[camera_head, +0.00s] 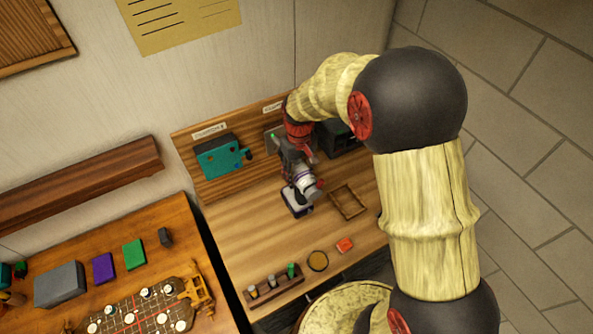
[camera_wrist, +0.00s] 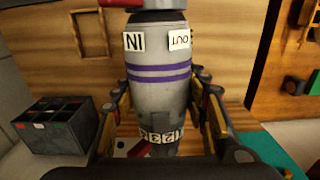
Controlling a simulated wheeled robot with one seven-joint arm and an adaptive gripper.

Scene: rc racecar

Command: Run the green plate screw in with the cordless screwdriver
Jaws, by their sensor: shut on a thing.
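The cordless screwdriver, a grey cylinder with purple stripes (camera_wrist: 158,68) and IN and OUT labels, stands between my fingers in the wrist view. My gripper (camera_wrist: 160,90) is shut on its body; in the head view my gripper (camera_head: 297,160) is above the bench, with the screwdriver (camera_head: 304,184) under it. A pale, purple-edged base (camera_head: 296,203) lies just below; I cannot tell whether the screwdriver touches it. A small green spot (camera_head: 274,137) shows by a grey plate on the back panel, partly behind my arm. A green-topped piece (camera_head: 291,270) stands in the wooden rack (camera_head: 277,289). The screwdriver's tip is not clear.
A teal device (camera_head: 224,156) is mounted on the back panel. A dark compartment box (camera_wrist: 55,130) stands near the panel. Bare bench lies left of the base.

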